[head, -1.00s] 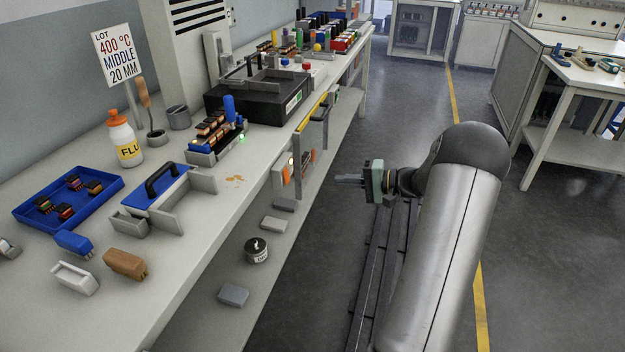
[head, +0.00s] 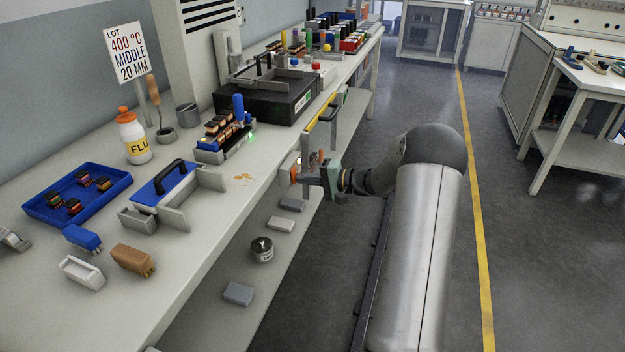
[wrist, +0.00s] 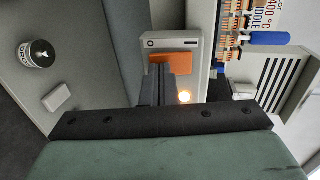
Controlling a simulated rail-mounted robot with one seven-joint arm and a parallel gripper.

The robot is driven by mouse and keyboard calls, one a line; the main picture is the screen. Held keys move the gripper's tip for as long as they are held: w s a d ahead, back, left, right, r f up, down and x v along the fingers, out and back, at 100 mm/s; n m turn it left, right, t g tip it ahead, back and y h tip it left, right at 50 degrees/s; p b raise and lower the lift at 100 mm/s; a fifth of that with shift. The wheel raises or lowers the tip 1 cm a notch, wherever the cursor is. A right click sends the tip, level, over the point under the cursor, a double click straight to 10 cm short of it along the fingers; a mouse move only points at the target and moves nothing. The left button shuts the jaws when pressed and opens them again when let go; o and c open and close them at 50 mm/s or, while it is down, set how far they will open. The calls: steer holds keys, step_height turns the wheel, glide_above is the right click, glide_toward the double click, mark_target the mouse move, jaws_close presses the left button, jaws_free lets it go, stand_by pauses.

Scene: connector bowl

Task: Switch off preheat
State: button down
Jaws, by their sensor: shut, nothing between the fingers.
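The preheat control appears to be an orange rocker (wrist: 170,66) on a pale panel (wrist: 171,40) in the wrist view. A small lamp (wrist: 185,96) glows warm beside it. In the head view the lit lamp (head: 299,160) and part of the orange piece (head: 293,175) show below the bench's front edge. My gripper (wrist: 165,78) is shut and empty, its fingertips at the orange rocker and overlapping its lower part in the wrist view. In the head view my gripper (head: 309,174) reaches the panel from the right. I cannot tell whether the tips touch the rocker, or which way it is tilted.
The workbench (head: 190,262) lies left of my arm, with a yellow-edged bar (head: 321,117) just beyond the gripper. A lower shelf holds a round tin (head: 262,249) and grey blocks (head: 238,293). The floor (head: 425,100) beyond my arm is clear.

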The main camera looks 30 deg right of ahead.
steer(key=s+d+f+b, duration=0.3)
steer(key=s+d+b, duration=0.1)
steer(key=s+d, duration=0.5)
steer(key=shift+s+d+t+y, duration=0.15)
steer(key=shift+s+t+y, duration=0.25)
stand_by(0.5)
steer(key=shift+f, duration=0.1)
stand_by(0.3)
